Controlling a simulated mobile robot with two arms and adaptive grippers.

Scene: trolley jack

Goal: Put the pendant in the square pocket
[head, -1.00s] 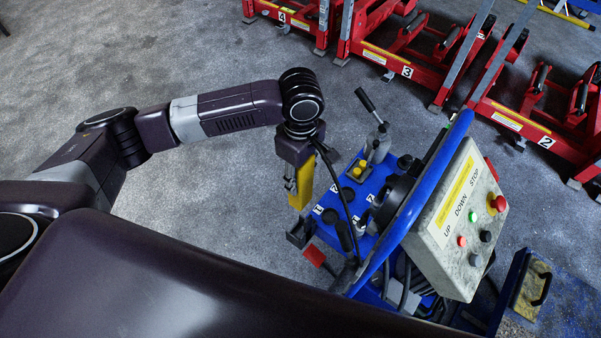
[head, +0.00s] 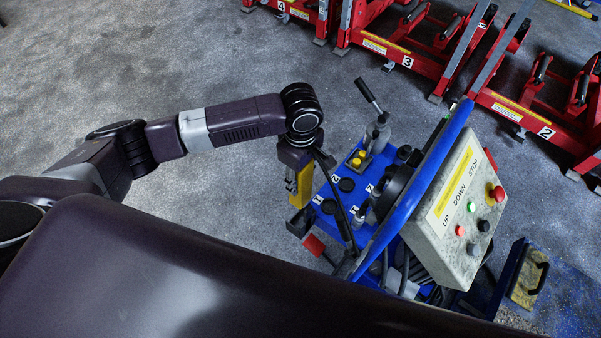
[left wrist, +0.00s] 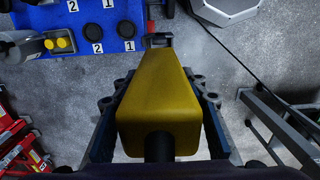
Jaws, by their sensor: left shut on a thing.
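The yellow pendant (head: 301,186) hangs upright in my left gripper (head: 293,172), its lower end just above the dark square pocket (head: 298,223) at the side of the blue trolley. In the left wrist view, the pendant (left wrist: 160,95) fills the middle between the fingers of the left gripper (left wrist: 160,115), which are shut on it. Its far end is by the dark pocket frame (left wrist: 157,38). The pocket opening is mostly hidden, so I cannot tell whether the tip has entered it. My right gripper is not in view.
The blue trolley top (head: 325,192) carries numbered round sockets and a grey lever unit (head: 376,130). A control box (head: 460,215) stands to the right. A red flag-like part (head: 313,244) sits near the pocket. Red jack stands (head: 425,75) line the back. Floor on the left is clear.

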